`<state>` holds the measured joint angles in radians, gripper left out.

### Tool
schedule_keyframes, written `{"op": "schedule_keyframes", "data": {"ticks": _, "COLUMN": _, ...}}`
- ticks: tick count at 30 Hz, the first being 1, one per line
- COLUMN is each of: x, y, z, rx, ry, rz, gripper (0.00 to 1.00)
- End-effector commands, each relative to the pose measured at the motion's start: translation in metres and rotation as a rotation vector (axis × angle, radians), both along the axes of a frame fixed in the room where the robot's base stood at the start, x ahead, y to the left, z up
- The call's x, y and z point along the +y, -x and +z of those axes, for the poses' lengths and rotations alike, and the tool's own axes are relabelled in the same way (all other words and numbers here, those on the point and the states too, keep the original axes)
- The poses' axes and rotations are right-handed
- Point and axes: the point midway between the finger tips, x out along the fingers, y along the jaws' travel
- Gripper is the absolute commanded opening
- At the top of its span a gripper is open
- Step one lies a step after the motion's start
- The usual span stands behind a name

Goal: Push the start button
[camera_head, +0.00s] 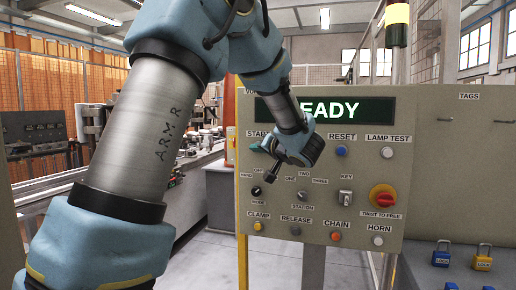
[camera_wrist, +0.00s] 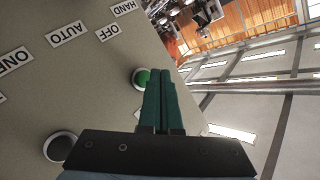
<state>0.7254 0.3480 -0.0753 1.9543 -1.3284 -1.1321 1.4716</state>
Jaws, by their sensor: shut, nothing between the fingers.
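The start button is a round green button (camera_wrist: 140,78) in a pale ring on the panel, seen in the wrist view just left of my fingertips. My gripper (camera_wrist: 164,74) has its two teal fingers shut together and empty, and they overlap the button's right edge in that view. I cannot tell whether they touch it. In the head view my gripper (camera_head: 255,148) points left, with its teal tips just under the START label (camera_head: 257,134). The button there is hidden or hard to tell from the tips.
The control panel (camera_head: 400,222) carries a blue RESET button (camera_head: 341,151), a LAMP TEST button (camera_head: 387,153), selector switches and a red emergency stop (camera_head: 383,197). Its display (camera_head: 350,110) reads "...EADY", partly covered by my arm. Another dark ringed button (camera_wrist: 60,147) lies lower left in the wrist view.

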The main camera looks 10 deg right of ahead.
Motion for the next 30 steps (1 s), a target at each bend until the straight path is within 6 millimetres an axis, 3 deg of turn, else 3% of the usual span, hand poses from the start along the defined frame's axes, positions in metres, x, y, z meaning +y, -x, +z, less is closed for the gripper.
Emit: {"op": "schedule_keyframes", "data": {"ticks": 30, "x": -0.0043, "y": -0.0080, "z": 0.0004, "rx": 0.000, "ry": -0.001, "rz": 0.000, "gripper": 0.00}}
